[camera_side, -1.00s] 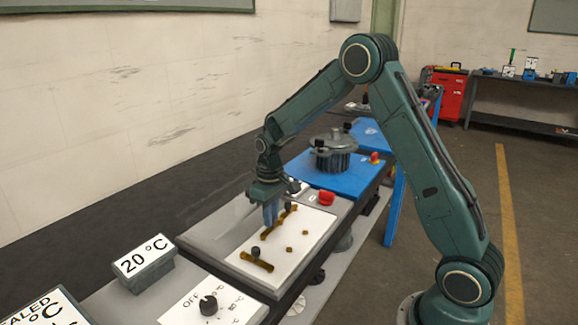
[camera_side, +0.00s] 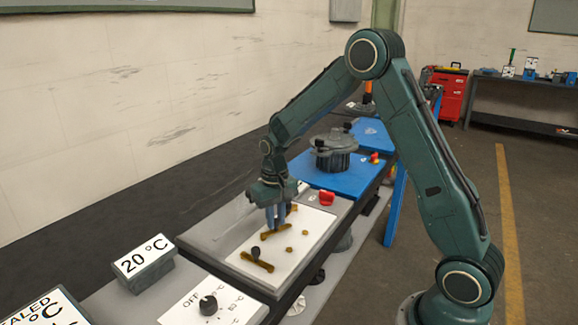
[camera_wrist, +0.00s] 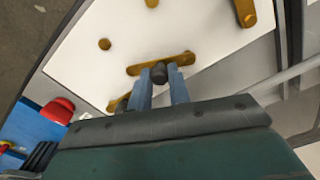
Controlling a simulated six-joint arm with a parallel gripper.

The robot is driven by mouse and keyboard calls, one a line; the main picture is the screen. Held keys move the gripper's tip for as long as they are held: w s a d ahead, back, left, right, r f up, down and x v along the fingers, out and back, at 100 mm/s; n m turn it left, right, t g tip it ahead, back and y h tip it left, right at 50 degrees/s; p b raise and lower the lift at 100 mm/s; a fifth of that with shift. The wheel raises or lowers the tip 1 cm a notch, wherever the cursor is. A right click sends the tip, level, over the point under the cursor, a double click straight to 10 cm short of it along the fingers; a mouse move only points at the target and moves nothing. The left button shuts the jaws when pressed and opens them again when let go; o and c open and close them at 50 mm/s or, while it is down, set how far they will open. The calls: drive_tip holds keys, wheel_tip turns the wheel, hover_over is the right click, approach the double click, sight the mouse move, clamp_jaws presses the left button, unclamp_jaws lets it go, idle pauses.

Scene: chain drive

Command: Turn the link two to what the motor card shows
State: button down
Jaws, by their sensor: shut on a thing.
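A white board (camera_side: 252,243) carries several brass links with black knobs. My gripper (camera_side: 276,226) is low over its middle, fingers pointing down. In the wrist view my gripper (camera_wrist: 160,88) has its fingers on either side of the black knob (camera_wrist: 159,73) of the middle brass link (camera_wrist: 178,61), shut on it. That link also shows in the side view (camera_side: 272,231), slanted. The near link (camera_side: 257,262) has its own knob (camera_side: 256,252) standing free. The far link (camera_side: 294,208) is partly hidden behind my gripper. I cannot make out a motor card.
Small brass pegs (camera_side: 290,250) dot the board. A red button (camera_side: 327,198) and a grey motor (camera_side: 334,151) on a blue panel stand beyond it. A "20 °C" sign (camera_side: 146,262) and an OFF dial (camera_side: 208,305) are at the near end.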

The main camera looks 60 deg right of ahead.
drive_tip(key=m, duration=0.2)
drive_tip(key=s+m, duration=0.1)
drive_tip(key=shift+a+m, duration=0.35)
drive_tip(key=shift+m, duration=0.05)
drive_tip(key=m, duration=0.2)
drive_tip(key=shift+s+a+m, duration=0.35)
drive_tip(key=shift+m, duration=0.05)
drive_tip(key=m, duration=0.1)
drive_tip(key=a+m, duration=0.1)
drive_tip(key=m, duration=0.1)
drive_tip(key=shift+s, duration=0.3)
drive_tip(key=shift+a+m, duration=0.3)
drive_tip(key=shift+m, duration=0.65)
drive_tip(key=shift+a+m, duration=0.3)
drive_tip(key=shift+m, duration=0.65)
drive_tip(key=c, duration=1.3)
unclamp_jaws()
drive_tip(key=shift+s, duration=0.1)
drive_tip(key=shift+r, duration=0.1)
